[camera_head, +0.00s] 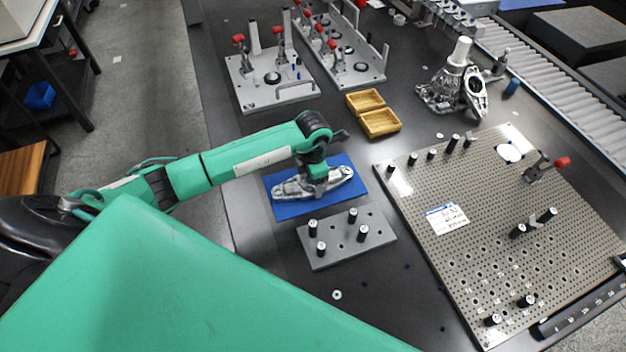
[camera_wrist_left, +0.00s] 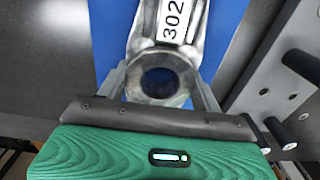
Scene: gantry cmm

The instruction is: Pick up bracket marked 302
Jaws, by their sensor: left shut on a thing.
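The silver metal bracket (camera_head: 341,176) lies over the blue mat (camera_head: 285,210) in the head view. In the left wrist view the bracket (camera_wrist_left: 166,62) carries a white label reading 302 (camera_wrist_left: 174,20). My left gripper (camera_head: 314,184) comes down from above on the bracket's middle. In the left wrist view my left gripper's fingers (camera_wrist_left: 158,85) stand on both sides of the bracket's round ring and are shut on it. I cannot tell whether the bracket touches the mat. My right gripper is not in view.
A grey plate with black pins (camera_head: 318,255) sits just in front of the mat. A large perforated plate (camera_head: 470,190) with pins and a red-tipped clamp is at right. Yellow bins (camera_head: 380,122) and clamp fixtures (camera_head: 280,90) stand behind. Another metal casting (camera_head: 450,88) is at back right.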

